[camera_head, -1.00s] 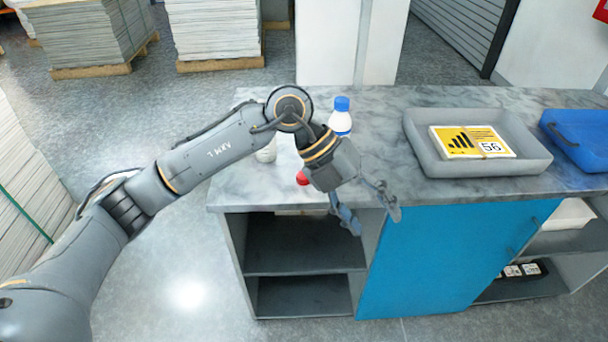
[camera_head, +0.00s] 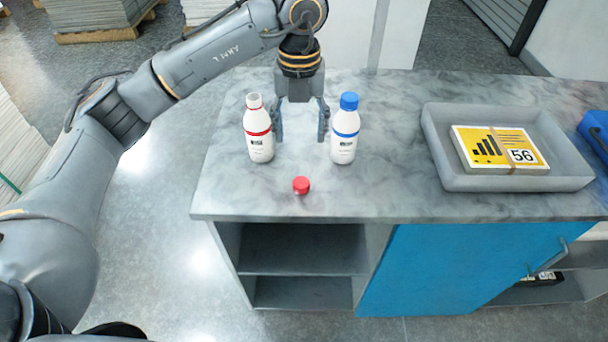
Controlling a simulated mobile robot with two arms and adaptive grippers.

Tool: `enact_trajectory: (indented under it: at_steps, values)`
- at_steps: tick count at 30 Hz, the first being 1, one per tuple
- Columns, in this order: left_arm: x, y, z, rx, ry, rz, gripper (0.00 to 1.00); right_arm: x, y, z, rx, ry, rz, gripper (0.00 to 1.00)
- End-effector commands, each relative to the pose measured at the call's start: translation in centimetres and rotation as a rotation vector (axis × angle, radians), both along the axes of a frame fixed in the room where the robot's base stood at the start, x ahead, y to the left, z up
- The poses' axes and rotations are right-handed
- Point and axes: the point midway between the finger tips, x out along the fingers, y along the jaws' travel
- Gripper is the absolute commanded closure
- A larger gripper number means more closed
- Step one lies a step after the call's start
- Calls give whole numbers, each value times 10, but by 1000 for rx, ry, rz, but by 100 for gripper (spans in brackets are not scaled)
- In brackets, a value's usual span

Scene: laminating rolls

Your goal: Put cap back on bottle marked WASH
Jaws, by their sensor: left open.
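A white bottle with a red band (camera_head: 258,140) stands upright and uncapped on the marble counter (camera_head: 390,190). A white bottle with a blue band (camera_head: 344,145) stands upright to its right, wearing a blue cap (camera_head: 349,101). The print on both labels is too small to read. A loose red cap (camera_head: 301,185) lies on the counter in front of and between the bottles. My left gripper (camera_head: 301,130) points down, open and empty, between the two bottles and behind the red cap. Its left finger is close to the red-banded bottle; I cannot tell whether they touch. My right gripper is out of view.
A grey tray (camera_head: 520,183) with a yellow-and-white stack marked 56 (camera_head: 497,148) sits to the right. A blue tray (camera_head: 597,128) is at the right edge. The counter between the blue-banded bottle and the grey tray is clear.

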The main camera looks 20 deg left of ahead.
Motion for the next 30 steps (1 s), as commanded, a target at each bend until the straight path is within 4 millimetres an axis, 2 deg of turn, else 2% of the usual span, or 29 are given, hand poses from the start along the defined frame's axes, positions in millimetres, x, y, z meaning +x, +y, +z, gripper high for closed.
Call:
enact_trajectory:
  at_steps: [3, 7, 11, 15, 19, 24, 30]
  values:
    - [0, 0, 0, -1, 1, -1, 39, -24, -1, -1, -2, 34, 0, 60]
    - [0, 0, -7, -2, 3, -1, 39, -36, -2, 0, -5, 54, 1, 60]
    - [-1, 0, -28, -2, 7, -1, 39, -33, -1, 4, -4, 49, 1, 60]
    - [-1, 0, -56, -2, 6, -2, 39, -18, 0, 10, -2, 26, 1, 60]
    - [-1, -1, -76, -3, 3, -1, 39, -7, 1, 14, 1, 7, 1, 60]
    - [-1, -1, -87, -3, 1, -2, 39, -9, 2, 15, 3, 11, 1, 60]
    - [0, -1, -87, -3, 0, -2, 39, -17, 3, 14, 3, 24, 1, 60]
